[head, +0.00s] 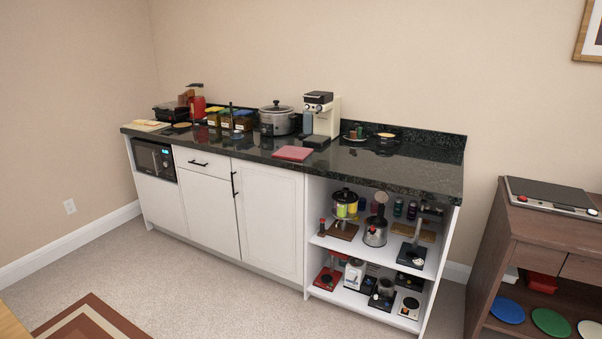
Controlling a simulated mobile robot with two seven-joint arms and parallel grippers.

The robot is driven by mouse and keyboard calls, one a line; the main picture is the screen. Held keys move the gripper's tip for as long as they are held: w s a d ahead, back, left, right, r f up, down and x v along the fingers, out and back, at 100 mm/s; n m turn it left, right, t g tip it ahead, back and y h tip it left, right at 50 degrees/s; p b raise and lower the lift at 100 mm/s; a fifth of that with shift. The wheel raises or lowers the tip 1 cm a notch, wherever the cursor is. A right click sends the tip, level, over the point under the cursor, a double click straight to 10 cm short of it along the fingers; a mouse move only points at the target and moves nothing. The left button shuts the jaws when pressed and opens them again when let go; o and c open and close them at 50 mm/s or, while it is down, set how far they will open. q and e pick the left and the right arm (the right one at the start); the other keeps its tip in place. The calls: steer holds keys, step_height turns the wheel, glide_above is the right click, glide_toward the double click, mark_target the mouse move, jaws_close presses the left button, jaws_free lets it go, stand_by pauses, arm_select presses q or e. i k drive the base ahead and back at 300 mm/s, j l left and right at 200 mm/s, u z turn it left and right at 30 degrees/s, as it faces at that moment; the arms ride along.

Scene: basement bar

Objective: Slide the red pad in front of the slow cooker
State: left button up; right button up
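The red pad (294,153) lies flat on the dark countertop near its front edge. It is to the right of and nearer than the slow cooker (277,120), which is silver with a dark lid and stands towards the back of the counter. A gap of bare counter separates the pad from the cooker. Neither of my grippers is in the head view.
A cream coffee machine (324,115) stands right of the slow cooker. Several yellow, green and blue-topped containers (226,120) stand to its left. The countertop (400,173) is bare at the front right. Carpet (225,285) lies clear before the white cabinets.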

mark_target(295, 153)
steer(key=i, duration=0.9)
steer(key=i+j, duration=0.2)
steer(key=i, duration=0.2)
steer(key=i+j+z, duration=0.1)
steer(key=i+j, duration=0.15)
steer(key=i, duration=0.15)
